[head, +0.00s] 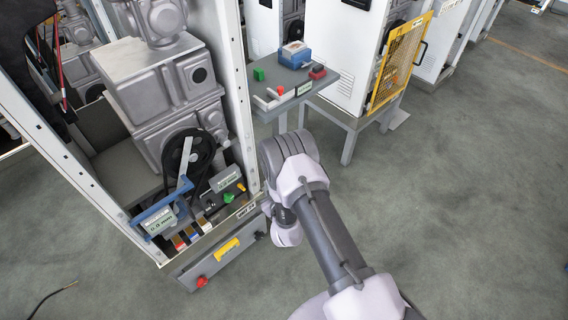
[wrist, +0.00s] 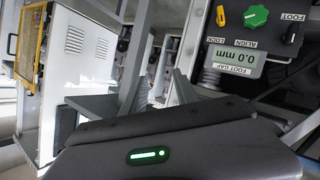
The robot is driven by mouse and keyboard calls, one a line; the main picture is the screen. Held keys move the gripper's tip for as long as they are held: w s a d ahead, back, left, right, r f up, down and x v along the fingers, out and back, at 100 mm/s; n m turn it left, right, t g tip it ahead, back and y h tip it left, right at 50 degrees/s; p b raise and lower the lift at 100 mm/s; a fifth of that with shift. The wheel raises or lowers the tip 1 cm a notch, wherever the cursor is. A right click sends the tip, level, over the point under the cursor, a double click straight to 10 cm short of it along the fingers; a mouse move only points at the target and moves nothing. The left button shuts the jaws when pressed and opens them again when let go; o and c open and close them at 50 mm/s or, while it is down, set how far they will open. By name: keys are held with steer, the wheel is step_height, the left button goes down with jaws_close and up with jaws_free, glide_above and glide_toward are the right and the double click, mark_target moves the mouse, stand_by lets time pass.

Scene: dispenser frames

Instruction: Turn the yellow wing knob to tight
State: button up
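The yellow wing knob (wrist: 221,16) shows at the top of the wrist view, on a dark panel beside an upside-down LOCK label. In the head view it is a small yellow spot (head: 241,187) at the right end of the panel low in the open cabinet. A green knob (wrist: 255,16) sits beside it, labelled ALIGN. My gripper (wrist: 157,88) is open and empty, its two grey fingers apart from the knob, which is above and right of them in the wrist view. In the head view the fingers are hidden behind my arm.
A display (wrist: 235,62) reads 0.0 mm. A black knob (wrist: 291,34) is labelled FOOT. The white cabinet post (head: 237,95) stands beside the panel. A yellow handle (head: 226,249) and red button (head: 202,282) are below. A grey side table (head: 262,98) is behind; open floor lies right.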

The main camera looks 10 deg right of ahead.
steer(key=w+d+r+m, duration=0.1)
steer(key=w+r, duration=0.1)
steer(key=r, duration=0.3)
steer(key=w+d+r+m+g+h+b, duration=0.1)
steer(key=r+m, duration=0.1)
steer(key=r, duration=0.4)
steer(key=shift+w+g, duration=0.3)
steer(key=shift+w, duration=0.05)
steer(key=shift+d+r, duration=0.1)
